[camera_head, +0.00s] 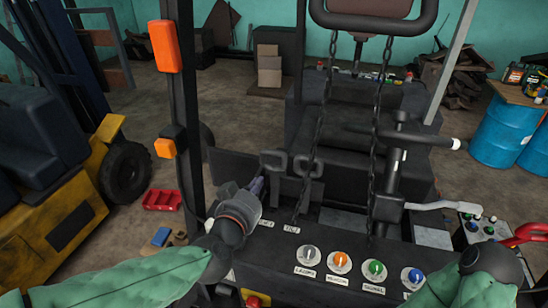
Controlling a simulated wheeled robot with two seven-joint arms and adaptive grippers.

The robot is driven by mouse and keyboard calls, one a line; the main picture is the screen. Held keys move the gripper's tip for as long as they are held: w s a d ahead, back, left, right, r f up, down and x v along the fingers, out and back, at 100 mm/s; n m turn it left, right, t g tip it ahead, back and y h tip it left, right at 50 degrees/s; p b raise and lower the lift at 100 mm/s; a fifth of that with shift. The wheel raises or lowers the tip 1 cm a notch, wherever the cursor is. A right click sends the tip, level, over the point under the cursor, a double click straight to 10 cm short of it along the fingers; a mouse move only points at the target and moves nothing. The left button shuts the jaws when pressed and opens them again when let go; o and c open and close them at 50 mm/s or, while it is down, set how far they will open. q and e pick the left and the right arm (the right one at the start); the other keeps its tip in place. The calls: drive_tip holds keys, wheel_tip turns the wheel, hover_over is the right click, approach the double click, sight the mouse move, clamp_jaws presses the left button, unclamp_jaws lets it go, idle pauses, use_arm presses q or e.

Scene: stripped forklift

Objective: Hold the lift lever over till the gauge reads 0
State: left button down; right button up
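My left gripper (258,186) reaches in over the dark console, close to the lift lever. The lever has a square grey head (272,160), just above and beyond the fingertips. I cannot tell whether the fingers touch its shaft or whether they are open or shut. A second lever with a similar head (308,166) stands to its right, by the label TILT (291,229). The label left of that one is partly covered by my gripper. My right gripper (485,260) is at the lower right, seen from behind, its fingers hidden. I cannot make out a gauge.
The console front (325,250) carries several coloured knobs, including an orange one (340,261). Two chains hang in front of the seat (355,125). A dark post (182,110) stands left of the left gripper. A white-handled lever (440,206) is near the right gripper.

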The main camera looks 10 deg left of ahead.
sight(276, 155)
use_arm(q)
drive_tip(key=w+f, duration=0.1)
drive_tip(key=w, duration=0.3)
drive_tip(key=w+f, duration=0.1)
drive_tip(key=w, duration=0.8)
drive_tip(key=shift+w+d+f, duration=0.25)
drive_tip(key=shift+w+f, duration=0.1)
drive_tip(key=shift+f, duration=0.05)
drive_tip(key=shift+w, duration=0.15)
drive_tip(key=shift+w, duration=0.1)
drive_tip(key=w, duration=0.9)
drive_tip(key=shift+w, duration=0.4)
drive_tip(key=shift+r, duration=0.2)
idle(2.0)
